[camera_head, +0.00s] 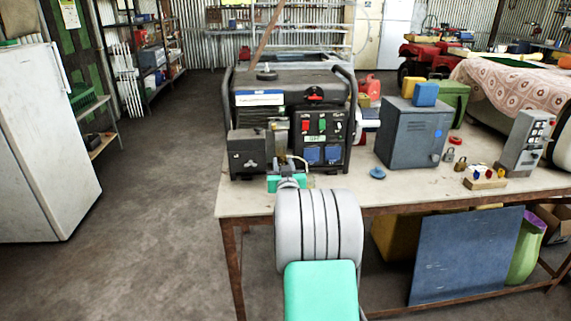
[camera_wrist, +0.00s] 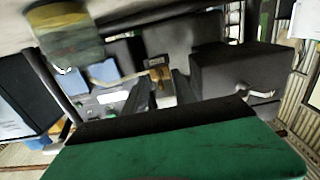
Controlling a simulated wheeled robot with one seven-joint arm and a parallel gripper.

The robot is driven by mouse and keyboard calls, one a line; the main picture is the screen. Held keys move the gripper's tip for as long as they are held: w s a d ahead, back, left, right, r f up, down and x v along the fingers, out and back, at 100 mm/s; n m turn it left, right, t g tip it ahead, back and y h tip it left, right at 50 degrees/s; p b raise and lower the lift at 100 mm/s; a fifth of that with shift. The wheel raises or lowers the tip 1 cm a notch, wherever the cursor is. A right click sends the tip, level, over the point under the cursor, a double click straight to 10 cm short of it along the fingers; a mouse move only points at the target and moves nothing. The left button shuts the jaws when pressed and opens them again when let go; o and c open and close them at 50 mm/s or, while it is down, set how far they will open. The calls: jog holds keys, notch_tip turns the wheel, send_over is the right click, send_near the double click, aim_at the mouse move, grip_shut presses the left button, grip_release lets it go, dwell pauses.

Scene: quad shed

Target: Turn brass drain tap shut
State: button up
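The generator (camera_head: 290,105) is a black and grey machine on the bench, with red, green and blue parts on its front panel. My gripper (camera_head: 288,172) is low in front of it, and my own arm hides part of its fingers. In the wrist view my gripper (camera_wrist: 163,86) shows two dark fingers with a gap between them, with nothing seen gripped. A small brass-coloured part (camera_wrist: 157,72), possibly the drain tap, shows beyond the fingertips. I cannot tell whether they touch it or how its handle is turned. In the head view I cannot make out the tap clearly.
The bench (camera_head: 245,203) also holds a grey metal cabinet (camera_head: 410,135), padlocks, a blue knob (camera_head: 377,173) and a grey switch box (camera_head: 525,143) to the right. A white fridge (camera_head: 45,140) stands at the left, with clear floor (camera_head: 160,220) between.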

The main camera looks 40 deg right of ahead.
grip_shut()
dwell(0.3)
jog(key=shift+d+r, duration=0.1)
jog(key=shift+d, duration=0.2)
jog(key=shift+a+f+m, duration=0.1)
jog(key=shift+f+m, duration=0.1)
jog(key=shift+m, duration=0.1)
